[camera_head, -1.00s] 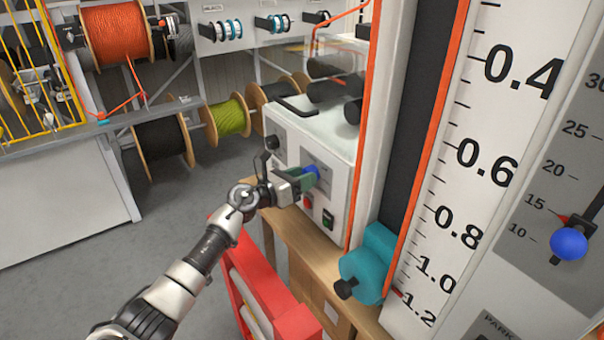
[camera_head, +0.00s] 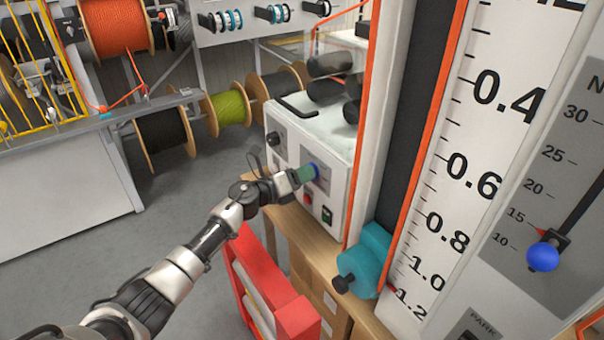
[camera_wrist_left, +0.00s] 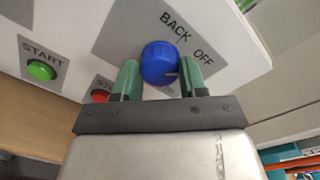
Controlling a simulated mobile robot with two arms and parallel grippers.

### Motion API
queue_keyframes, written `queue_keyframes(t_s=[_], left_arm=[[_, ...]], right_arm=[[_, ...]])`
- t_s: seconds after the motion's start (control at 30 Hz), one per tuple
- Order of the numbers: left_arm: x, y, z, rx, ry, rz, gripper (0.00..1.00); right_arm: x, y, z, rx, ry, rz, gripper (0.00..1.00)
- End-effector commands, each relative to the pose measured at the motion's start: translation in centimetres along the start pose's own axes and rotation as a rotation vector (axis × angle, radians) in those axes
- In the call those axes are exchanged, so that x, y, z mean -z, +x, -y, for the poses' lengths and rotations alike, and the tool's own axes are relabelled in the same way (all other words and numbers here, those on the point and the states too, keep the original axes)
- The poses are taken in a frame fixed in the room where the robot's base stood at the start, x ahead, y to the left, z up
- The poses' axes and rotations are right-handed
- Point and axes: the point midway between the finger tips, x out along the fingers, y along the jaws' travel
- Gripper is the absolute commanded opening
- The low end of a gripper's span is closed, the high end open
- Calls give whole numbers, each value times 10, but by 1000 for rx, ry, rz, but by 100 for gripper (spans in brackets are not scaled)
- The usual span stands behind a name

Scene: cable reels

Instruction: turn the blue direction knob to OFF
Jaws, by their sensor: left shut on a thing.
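The blue direction knob (camera_wrist_left: 160,63) is on the grey label plate of a white machine box, below the words BACK and OFF in the left wrist view. A sliver of it shows in the head view (camera_head: 315,170). My left gripper (camera_wrist_left: 160,78) has one green finger on each side of the knob and is shut on it. In the head view the left gripper (camera_head: 308,173) reaches the box front from the left. The knob's pointer is not clear, so I cannot tell its setting. My right gripper is not in view.
A green START button (camera_wrist_left: 41,70) and a partly hidden red button (camera_wrist_left: 102,96) sit beside the knob. A red frame (camera_head: 270,290) stands below my arm.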

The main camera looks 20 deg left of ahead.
Motion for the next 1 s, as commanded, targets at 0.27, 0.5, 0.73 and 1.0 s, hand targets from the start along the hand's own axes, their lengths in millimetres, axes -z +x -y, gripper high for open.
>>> queue_keyframes(t_s=[0.27,0.5,0.73,1.0], left_arm=[[-1,0,0,-1,-5,2,19],[-1,0,0,-1,-4,2,61],[0,0,0,-1,-4,1,68],[0,-18,-2,-3,-1,1,68]], right_arm=[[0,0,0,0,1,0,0],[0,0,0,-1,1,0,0],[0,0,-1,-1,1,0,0],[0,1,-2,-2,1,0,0]])
